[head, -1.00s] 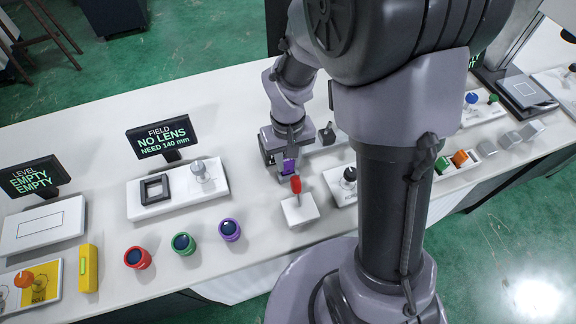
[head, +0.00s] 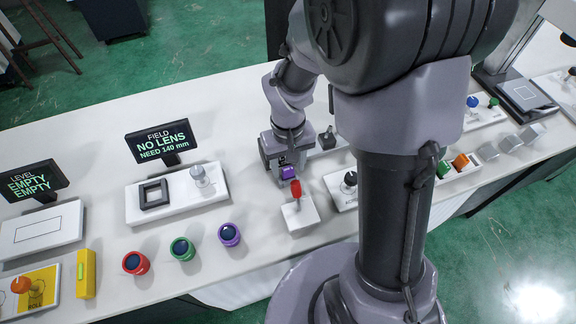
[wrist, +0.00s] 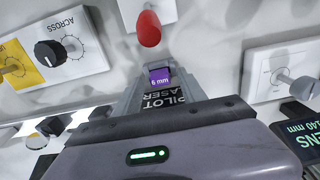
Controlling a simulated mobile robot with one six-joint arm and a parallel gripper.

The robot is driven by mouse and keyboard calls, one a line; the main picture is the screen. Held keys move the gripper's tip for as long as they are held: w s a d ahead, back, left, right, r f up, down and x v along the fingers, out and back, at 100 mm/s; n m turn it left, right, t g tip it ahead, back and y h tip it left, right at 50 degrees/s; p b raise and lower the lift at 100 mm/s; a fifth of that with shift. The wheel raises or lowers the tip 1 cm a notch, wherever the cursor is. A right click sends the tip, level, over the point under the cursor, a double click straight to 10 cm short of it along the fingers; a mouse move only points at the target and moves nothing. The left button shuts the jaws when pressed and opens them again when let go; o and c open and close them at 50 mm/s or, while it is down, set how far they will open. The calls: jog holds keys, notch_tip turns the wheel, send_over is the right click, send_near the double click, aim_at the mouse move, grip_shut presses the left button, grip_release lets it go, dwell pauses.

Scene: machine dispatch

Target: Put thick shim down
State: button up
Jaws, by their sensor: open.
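The thick shim is a small purple block marked "6 mm" (wrist: 159,77); it also shows in the head view (head: 287,173). It lies at the far end of a dark part lettered "PILOT LASER" (wrist: 168,99). My gripper (head: 285,166) is low over the bench, behind the red-handled lever. My gripper (wrist: 158,84) is open, with the shim between or just past its fingertips. Whether a finger touches the shim, and what lies under it, I cannot tell.
A red-handled lever (head: 296,188) on a white base stands close in front of the shim. A black-knob panel (head: 349,180) is to its right. The field station (head: 177,193) and red, green and purple cups (head: 229,234) are to the left. Bare bench lies between.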

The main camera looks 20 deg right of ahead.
notch_tip(320, 180, up, 10)
jog(key=p, duration=0.4)
notch_tip(320, 180, up, 10)
jog(key=m+t, duration=0.2)
jog(key=t, duration=0.1)
send_over(288, 169)
jog(key=s+a, duration=0.2)
jog(key=s, duration=0.3)
jog(key=s+a+r+m+t+y, duration=0.2)
jog(key=s+r, duration=0.3)
jog(key=s, duration=0.2)
jog(key=shift+s+r+t, duration=0.15)
jog(key=shift+s+t, duration=0.25)
